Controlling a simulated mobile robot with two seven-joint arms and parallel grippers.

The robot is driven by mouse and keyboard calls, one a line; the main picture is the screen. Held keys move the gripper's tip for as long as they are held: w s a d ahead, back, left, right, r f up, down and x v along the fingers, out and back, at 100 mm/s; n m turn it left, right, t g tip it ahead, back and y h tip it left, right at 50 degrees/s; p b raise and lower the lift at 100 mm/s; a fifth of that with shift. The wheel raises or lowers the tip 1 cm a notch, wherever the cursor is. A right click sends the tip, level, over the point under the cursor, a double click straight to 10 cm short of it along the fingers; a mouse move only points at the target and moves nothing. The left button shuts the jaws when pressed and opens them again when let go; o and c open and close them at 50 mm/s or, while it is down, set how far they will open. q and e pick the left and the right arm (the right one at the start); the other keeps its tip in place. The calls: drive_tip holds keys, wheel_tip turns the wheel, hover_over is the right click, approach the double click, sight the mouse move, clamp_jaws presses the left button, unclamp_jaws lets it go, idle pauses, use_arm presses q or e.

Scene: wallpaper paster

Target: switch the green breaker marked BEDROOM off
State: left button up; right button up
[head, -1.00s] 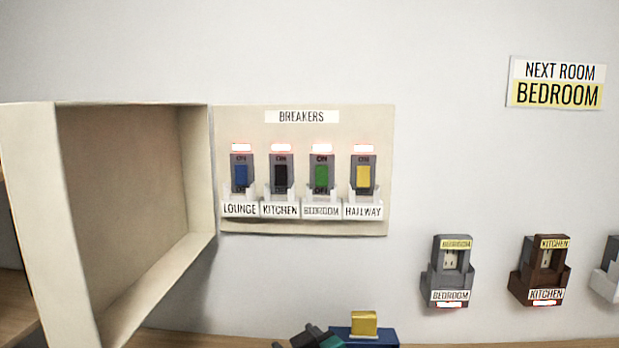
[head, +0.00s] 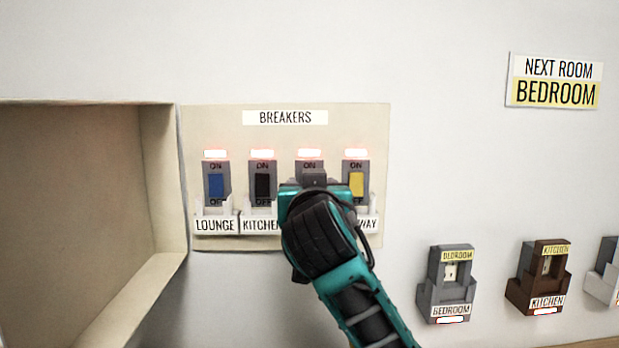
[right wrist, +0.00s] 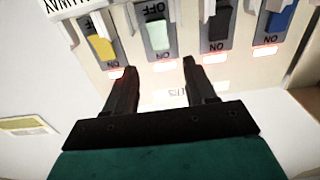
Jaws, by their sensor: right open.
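My left gripper is not in view.
The blue LOUNGE breaker (head: 216,184), black KITCHEN breaker (head: 262,186) and yellow HALLWAY breaker (head: 356,184) sit close by with lit lamps. An open box-like cover (head: 163,180) juts out at left. A NEXT ROOM BEDROOM sign (head: 555,82) hangs above.

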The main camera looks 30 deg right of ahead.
drive_tip(key=x, duration=0.7)
drive_tip(key=shift+p, duration=0.35)
drive_tip(key=shift+c, duration=0.4)
